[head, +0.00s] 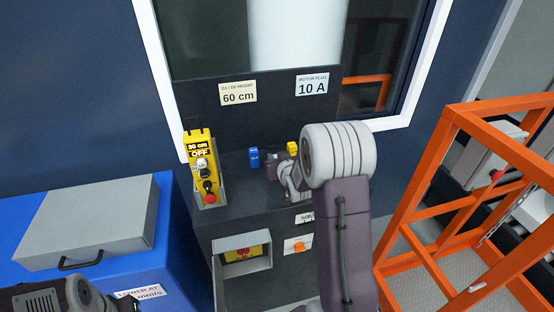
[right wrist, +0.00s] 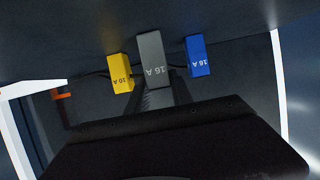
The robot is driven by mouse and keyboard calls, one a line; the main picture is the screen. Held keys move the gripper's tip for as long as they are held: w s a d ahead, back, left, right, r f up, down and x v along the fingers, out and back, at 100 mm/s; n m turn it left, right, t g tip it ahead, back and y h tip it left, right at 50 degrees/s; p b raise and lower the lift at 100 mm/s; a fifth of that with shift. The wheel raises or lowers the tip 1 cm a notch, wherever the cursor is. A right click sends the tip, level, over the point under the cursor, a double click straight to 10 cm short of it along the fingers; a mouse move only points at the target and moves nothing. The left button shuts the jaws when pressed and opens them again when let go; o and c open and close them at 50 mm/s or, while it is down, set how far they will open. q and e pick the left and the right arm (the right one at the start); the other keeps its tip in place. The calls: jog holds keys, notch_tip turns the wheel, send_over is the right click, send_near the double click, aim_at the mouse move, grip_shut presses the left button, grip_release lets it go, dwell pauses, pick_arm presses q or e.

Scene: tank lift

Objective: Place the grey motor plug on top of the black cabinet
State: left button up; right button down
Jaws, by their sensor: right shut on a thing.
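The grey motor plug (right wrist: 152,60), marked 16 A, shows in the right wrist view between the yellow plug and the blue plug. My right gripper (right wrist: 158,92) is shut on the grey plug. In the head view my right gripper (head: 274,168) reaches over the black cabinet (head: 238,211), between the blue and yellow plugs, and largely hides the grey plug. I cannot tell whether the plug touches the cabinet top. Only part of my left arm shows at the lower left; its fingertips are not in view.
A blue plug (head: 254,157) and a yellow plug (head: 292,148) stand near the cabinet's back panel (head: 270,115), which carries two signs. A yellow control pendant (head: 202,165) stands at its left. An orange frame (head: 402,220) is at right; a grey case (head: 95,220) lies at left.

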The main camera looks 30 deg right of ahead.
jog(key=shift+r, duration=0.1)
jog(key=shift+s, duration=0.1)
jog(key=c, duration=1.1)
grip_release()
jog(key=shift+f, duration=0.2)
jog(key=shift+r, duration=0.35)
jog(key=b+v, duration=0.6)
jog(key=v, duration=0.6)
jog(key=shift+f, duration=0.15)
